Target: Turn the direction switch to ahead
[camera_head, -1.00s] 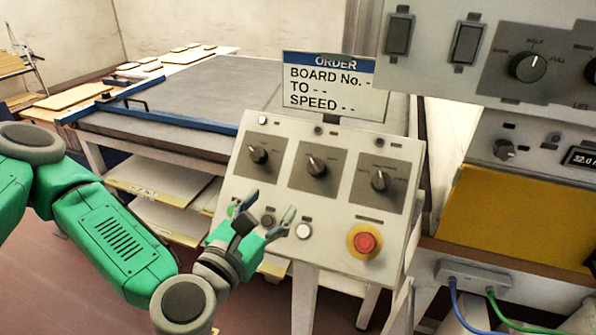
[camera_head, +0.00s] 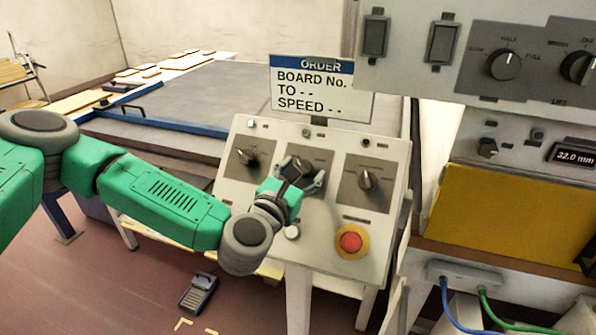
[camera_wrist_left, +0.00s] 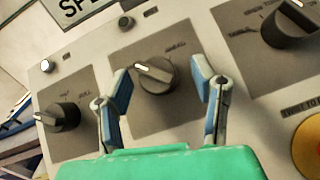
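A sloped control panel (camera_head: 333,229) carries three dark rotary knobs in a row on grey plates. My left gripper (camera_head: 302,176) is at the middle knob (camera_head: 297,168), which it partly hides in the head view. In the left wrist view the open fingers (camera_wrist_left: 160,92) stand on either side of the middle knob (camera_wrist_left: 157,75), with gaps to it. That knob's white mark points to the upper left. The left knob (camera_head: 248,156) and right knob (camera_head: 368,179) are clear of the gripper. My right gripper is not in view.
A red emergency button (camera_head: 351,242) with a yellow collar sits low on the panel. An order sign (camera_head: 322,90) stands behind it. An upper panel (camera_head: 420,75) with more knobs is at right.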

